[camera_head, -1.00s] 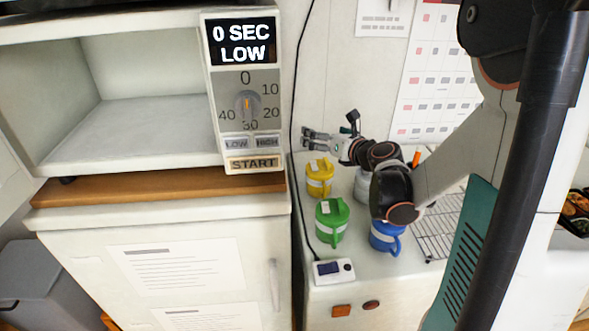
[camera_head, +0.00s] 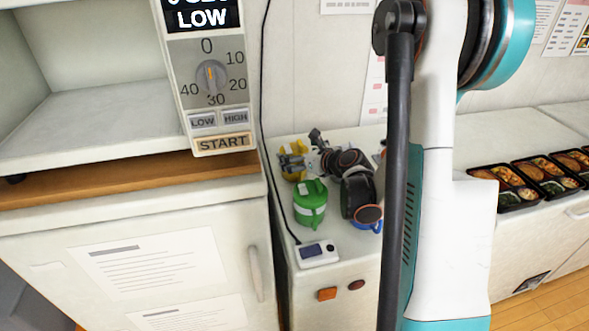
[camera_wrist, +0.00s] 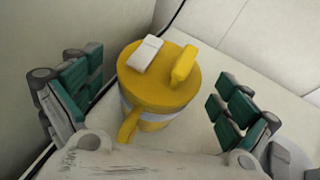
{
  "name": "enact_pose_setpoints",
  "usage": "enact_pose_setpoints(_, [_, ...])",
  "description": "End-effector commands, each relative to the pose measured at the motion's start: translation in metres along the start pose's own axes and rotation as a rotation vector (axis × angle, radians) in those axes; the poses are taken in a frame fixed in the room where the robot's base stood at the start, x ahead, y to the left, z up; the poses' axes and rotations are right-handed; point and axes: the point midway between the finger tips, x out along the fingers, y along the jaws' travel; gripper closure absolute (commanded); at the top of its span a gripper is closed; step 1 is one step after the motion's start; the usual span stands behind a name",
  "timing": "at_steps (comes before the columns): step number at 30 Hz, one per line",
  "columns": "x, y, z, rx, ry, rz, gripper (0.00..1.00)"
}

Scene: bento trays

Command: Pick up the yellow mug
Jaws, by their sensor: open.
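The yellow mug (camera_wrist: 152,92) stands upright on the white counter in the wrist view. It has a yellow lid with a yellow bar and a white tab on top, a pale band and a handle toward the camera. My gripper (camera_wrist: 158,100) is open, with one finger to the left of the mug and one to the right, both apart from it. In the head view the yellow mug (camera_head: 290,172) is at the back left of the counter, partly hidden by my gripper (camera_head: 297,158).
A green mug (camera_head: 310,204) stands in front of the yellow one. A blue mug (camera_head: 367,227) is mostly hidden behind my arm. A small white device (camera_head: 318,253) sits at the counter's front edge. The microwave (camera_head: 212,90) is to the left. Bento trays (camera_head: 517,200) lie at right.

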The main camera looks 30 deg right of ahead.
Motion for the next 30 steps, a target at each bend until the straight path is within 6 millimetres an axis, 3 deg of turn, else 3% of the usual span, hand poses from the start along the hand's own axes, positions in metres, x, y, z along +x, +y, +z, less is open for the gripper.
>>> enact_pose_setpoints(12, [0.056,0.001,-0.002,-0.001,0.0,0.002,0.03])
enact_pose_setpoints(20, [0.06,0.001,0.001,0.001,-0.001,0.001,0.03])
enact_pose_setpoints(23, [0.06,0.001,0.001,0.001,-0.001,0.001,0.22])
enact_pose_setpoints(29, [0.06,0.001,0.001,0.001,0.0,0.001,0.67])
enact_pose_setpoints(30, [0.06,0.001,0.0,0.0,0.0,0.001,0.7])
